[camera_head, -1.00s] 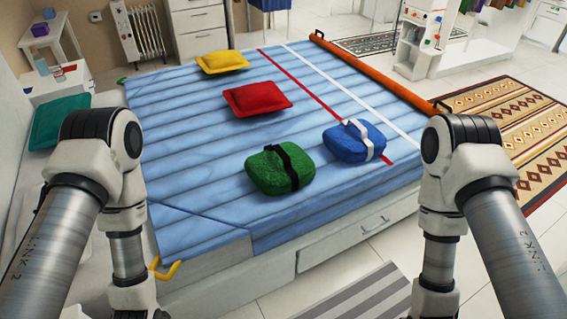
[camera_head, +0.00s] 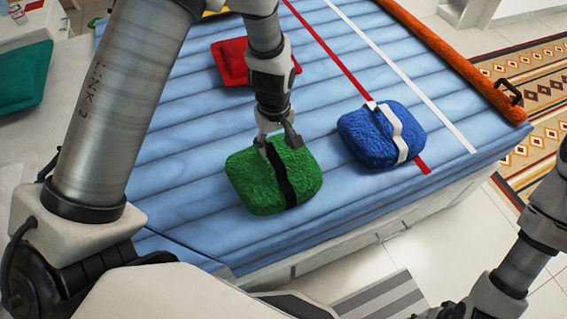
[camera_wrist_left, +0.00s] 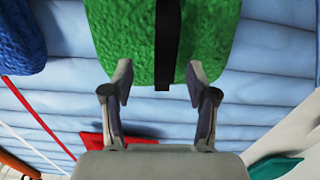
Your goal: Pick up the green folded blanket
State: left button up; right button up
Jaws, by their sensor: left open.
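The green folded blanket (camera_head: 262,186) lies on the blue bed, with a black strap (camera_head: 281,172) around its middle. It also shows at the top of the left wrist view (camera_wrist_left: 200,42). My left gripper (camera_head: 279,147) is open at the blanket's far edge, pointing down, with a finger on each side of the black strap. In the left wrist view its fingers (camera_wrist_left: 158,88) are apart, with the strap's end between them. I cannot tell whether the fingers touch the blanket. My right gripper is out of view; only part of my right arm shows at the lower right.
A blue folded blanket (camera_head: 368,141) with a white strap lies to the right of the green one. A red pillow (camera_head: 231,66) lies behind my left gripper. An orange roll (camera_head: 450,58) lies along the bed's right edge. A teal pillow (camera_head: 22,80) is at the left.

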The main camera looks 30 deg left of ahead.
aim_at(273, 155)
pick_arm(q)
jog(key=f, duration=0.5)
jog(key=shift+s+a, duration=0.25)
jog(key=shift+a, duration=0.15)
jog(key=shift+w+f, duration=0.1)
jog(key=shift+f, duration=0.25)
jog(key=shift+r, duration=0.1)
jog(key=shift+c, duration=1.4)
grip_shut()
jog(key=shift+r, duration=0.1)
